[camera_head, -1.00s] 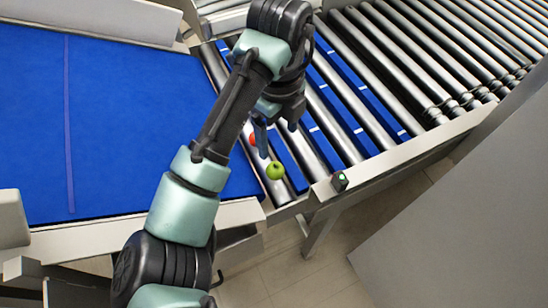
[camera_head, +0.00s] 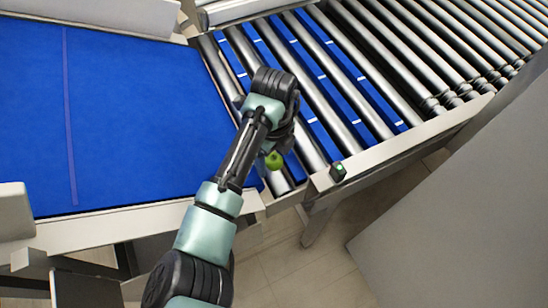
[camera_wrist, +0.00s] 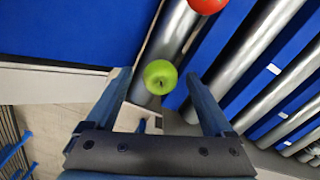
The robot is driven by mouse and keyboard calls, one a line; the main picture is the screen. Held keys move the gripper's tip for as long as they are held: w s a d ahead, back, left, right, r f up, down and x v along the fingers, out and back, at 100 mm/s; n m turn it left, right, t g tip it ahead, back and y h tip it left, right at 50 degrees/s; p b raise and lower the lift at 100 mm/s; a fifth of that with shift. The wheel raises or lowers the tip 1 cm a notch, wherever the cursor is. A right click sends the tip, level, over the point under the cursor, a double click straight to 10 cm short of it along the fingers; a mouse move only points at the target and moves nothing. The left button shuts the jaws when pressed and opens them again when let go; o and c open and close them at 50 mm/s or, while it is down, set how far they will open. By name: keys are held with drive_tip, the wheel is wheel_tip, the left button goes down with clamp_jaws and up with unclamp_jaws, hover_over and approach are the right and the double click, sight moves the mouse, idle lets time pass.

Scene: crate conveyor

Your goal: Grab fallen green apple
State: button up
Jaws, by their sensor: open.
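A green apple (camera_head: 273,160) rests at the near left end of the rollers, beside my wrist in the head view. In the wrist view the green apple (camera_wrist: 160,77) lies on a metal roller, ahead of and between the two fingers. My gripper (camera_wrist: 157,93) is open, with nothing in it. In the head view my arm covers most of the gripper and part of the surroundings of the apple. A red apple (camera_wrist: 208,3) shows at the top edge of the wrist view, partly cut off; my arm hides it in the head view.
A blue belt (camera_head: 140,120) lies left of the rollers. Metal rollers (camera_head: 345,110) with blue strips between them run to the right. A pale frame rail (camera_head: 400,150) with a small green-lit box (camera_head: 338,171) borders them in front. A grey panel (camera_head: 460,215) stands at the right.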

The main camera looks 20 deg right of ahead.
clamp_jaws()
idle(0.4)
